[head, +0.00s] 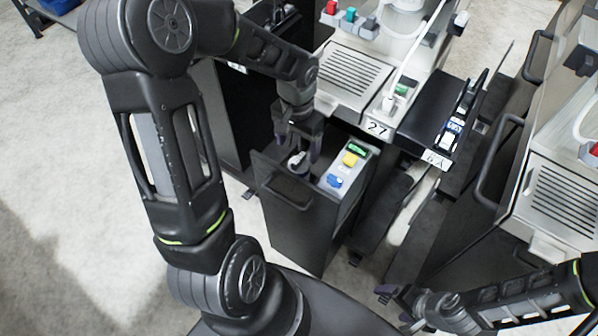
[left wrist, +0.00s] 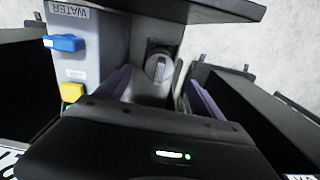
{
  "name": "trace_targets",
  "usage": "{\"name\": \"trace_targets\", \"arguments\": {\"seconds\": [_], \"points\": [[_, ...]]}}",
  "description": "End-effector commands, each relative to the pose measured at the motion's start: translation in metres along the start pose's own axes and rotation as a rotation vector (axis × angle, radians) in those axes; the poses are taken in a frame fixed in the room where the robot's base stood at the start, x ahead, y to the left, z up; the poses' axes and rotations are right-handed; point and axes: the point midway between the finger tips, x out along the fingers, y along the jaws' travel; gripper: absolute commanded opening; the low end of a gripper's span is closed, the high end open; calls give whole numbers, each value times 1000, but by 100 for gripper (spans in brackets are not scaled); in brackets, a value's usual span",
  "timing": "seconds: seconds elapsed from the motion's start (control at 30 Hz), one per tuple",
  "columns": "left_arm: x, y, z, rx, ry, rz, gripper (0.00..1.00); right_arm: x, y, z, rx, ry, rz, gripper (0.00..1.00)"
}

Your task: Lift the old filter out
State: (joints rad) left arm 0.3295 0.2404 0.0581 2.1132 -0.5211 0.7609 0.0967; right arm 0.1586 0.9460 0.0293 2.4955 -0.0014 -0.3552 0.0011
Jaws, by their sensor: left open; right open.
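The filter shows as a round grey cap with a raised grip (left wrist: 158,68) in a dark recess in the left wrist view. In the head view its pale top (head: 297,160) shows in the pulled-out dark drawer (head: 300,232), partly covered by my gripper. My left gripper (head: 299,166) is open and points down over the filter. In the left wrist view its fingers (left wrist: 160,92) stand apart, one on each side of the cap, with no clear contact. The filter's body is hidden. My right gripper (head: 399,305) is open and empty at the lower right, away from the drawer.
Beside the filter is a grey panel (head: 335,186) with blue, yellow and green handles; a WATER label (left wrist: 70,10) shows there. Dispenser 27 (head: 345,82) stands behind. A black shelf (head: 418,125) and another dispenser (head: 560,200) are to the right. Floor at left is clear.

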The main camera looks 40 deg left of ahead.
Motion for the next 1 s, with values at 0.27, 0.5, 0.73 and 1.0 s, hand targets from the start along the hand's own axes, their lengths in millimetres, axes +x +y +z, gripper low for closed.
{"name": "trace_targets", "arguments": {"seconds": [0.27,0.5,0.73,1.0], "points": [[22,0,0,1,0,-1,78,-1,0,0,0,0,0,79],[22,0,0,1,0,0,78,-1,0,0,0,0,0,79],[48,0,1,1,-5,1,78,-2,-1,0,0,0,0,79],[81,0,0,1,0,1,78,-2,-1,0,0,0,0,79]]}}
